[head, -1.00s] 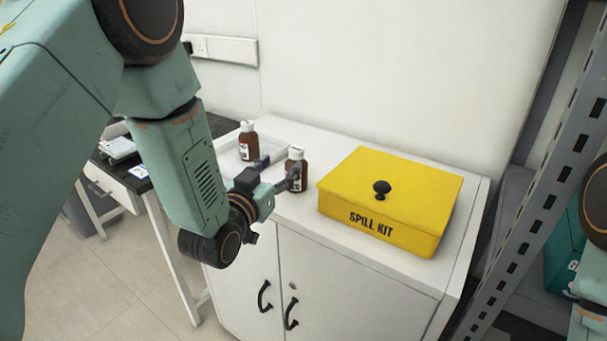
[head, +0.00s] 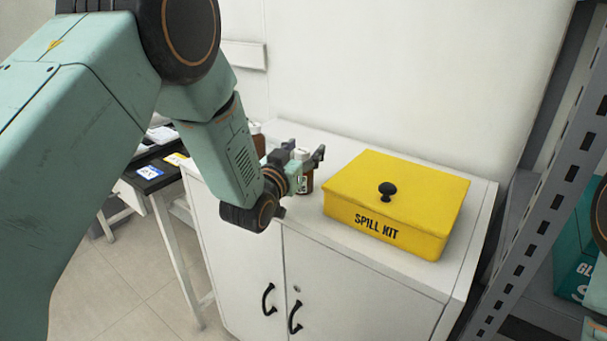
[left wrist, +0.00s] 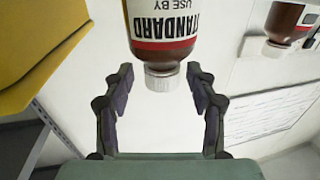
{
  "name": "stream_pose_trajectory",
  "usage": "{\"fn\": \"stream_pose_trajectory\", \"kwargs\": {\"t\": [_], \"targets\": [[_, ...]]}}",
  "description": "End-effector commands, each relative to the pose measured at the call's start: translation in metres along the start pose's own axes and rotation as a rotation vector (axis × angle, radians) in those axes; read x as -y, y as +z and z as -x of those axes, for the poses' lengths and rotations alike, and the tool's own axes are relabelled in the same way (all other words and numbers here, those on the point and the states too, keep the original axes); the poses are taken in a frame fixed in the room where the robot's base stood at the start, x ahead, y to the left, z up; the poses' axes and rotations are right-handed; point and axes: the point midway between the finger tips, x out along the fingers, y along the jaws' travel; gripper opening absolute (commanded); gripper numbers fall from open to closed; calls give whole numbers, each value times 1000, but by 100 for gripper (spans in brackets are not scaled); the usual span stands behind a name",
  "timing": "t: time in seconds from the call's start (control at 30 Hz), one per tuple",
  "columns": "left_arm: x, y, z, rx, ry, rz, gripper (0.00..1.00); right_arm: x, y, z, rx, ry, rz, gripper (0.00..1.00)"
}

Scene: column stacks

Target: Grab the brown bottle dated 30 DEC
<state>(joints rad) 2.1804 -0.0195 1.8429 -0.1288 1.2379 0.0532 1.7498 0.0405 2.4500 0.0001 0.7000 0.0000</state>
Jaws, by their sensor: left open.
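A brown bottle with a white cap (head: 306,185) stands on the white cabinet, left of the yellow box. In the left wrist view this near bottle (left wrist: 162,30) appears upside down; its label reads "STANDARD" and "USE BY", and the date is out of frame. My left gripper (head: 303,152) is open at the bottle, partly covering it. In the left wrist view the cap lies between the open fingertips (left wrist: 160,73), with gaps on both sides. A second brown bottle (head: 258,142) is mostly hidden behind my left arm; its label (left wrist: 283,44) is too small to read.
The yellow spill kit box (head: 400,200) with a black knob stands close to the right of the near bottle. A grey metal rack (head: 545,180) is at the right, and a dark-topped desk (head: 150,184) at the left.

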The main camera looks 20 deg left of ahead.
Motion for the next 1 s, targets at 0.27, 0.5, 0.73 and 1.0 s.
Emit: {"fn": "stream_pose_trajectory", "kwargs": {"t": [0.27, 0.5, 0.73, 1.0], "targets": [[-1, 0, 0, 1, 0, 0, 41, 0, 0, 0, 0, 0, 1, 40], [0, 0, 0, 1, 0, 0, 21, 0, 0, 0, 0, 0, 1, 40], [0, 1, 0, 2, -1, 1, 1, 0, 0, 0, 0, 0, 1, 40], [0, 1, 1, 3, 0, 1, 0, 0, 0, 0, 0, 0, 1, 40]]}}
